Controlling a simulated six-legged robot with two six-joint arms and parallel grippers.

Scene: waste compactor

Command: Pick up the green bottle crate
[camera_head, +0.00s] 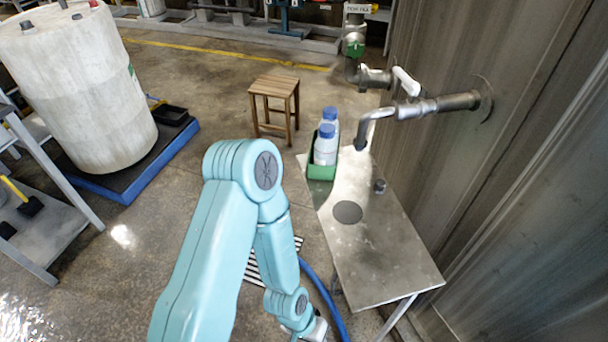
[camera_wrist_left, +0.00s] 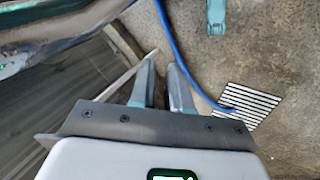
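The green bottle crate (camera_head: 321,173) stands at the far left end of a metal table in the head view. It holds white bottles (camera_head: 325,151) with blue caps; two caps show clearly. My left arm rises in the middle of the head view and bends down, with its wrist at the bottom edge, well short of the crate and left of the table. My left gripper's fingers show in the left wrist view (camera_wrist_left: 163,78), apart with an empty gap between them. The crate is not visible in that view.
The metal table (camera_head: 385,262) runs along the wall, with a pipe tap (camera_head: 375,118) above it, close right of the crate. A wooden stool (camera_head: 275,97) stands behind left. A blue hose (camera_head: 327,302) and floor grate (camera_head: 252,268) lie left of the table. A large white barrel (camera_head: 80,85) stands far left.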

